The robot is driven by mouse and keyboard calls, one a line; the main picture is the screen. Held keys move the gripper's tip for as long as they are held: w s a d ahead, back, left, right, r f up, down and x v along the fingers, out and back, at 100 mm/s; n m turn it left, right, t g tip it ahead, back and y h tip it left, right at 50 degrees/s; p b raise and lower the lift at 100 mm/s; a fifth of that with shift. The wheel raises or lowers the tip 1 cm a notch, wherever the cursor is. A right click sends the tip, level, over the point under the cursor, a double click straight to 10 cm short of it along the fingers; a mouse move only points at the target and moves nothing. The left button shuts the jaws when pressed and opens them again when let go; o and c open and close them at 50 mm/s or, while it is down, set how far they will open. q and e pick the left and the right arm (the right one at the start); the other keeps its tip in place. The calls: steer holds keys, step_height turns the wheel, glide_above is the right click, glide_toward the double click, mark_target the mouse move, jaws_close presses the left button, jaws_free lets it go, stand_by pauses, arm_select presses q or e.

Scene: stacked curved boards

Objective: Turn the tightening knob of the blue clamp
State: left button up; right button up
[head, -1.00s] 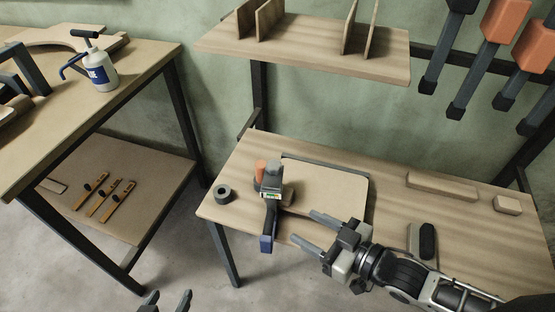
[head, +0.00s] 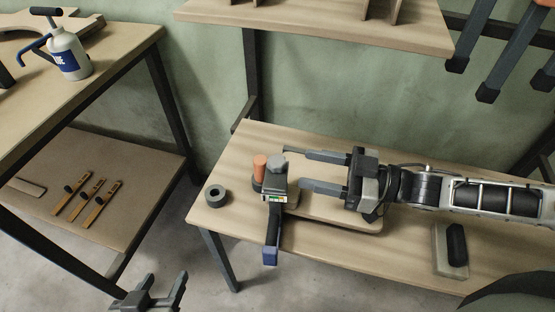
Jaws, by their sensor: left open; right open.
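The clamp stands at the front left edge of the workbench. It has a dark bar (head: 272,225) that reaches past the edge and ends in a blue block (head: 269,256). Its upper end carries a grey knob-like piece (head: 273,167), and a small labelled part sits below that. My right gripper (head: 292,170) is open and empty just right of the grey piece, its fingers pointing left. The upper fingertip is very near the grey piece; I cannot tell whether they touch. My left gripper (head: 152,291) is open and empty, low in the view, away from the bench.
An orange cylinder (head: 260,168) stands close left of the clamp, and a dark ring (head: 215,195) lies further left. A board (head: 350,221) lies partly under my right gripper. A dark-topped block (head: 452,250) lies to the right. A shelf (head: 320,28) hangs above; another table (head: 110,70) stands left.

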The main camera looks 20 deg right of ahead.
mark_target(278, 160)
steer(key=x, duration=0.7)
steer(key=shift+w+a, duration=0.2)
steer(key=shift+a, duration=0.1)
steer(key=c, duration=1)
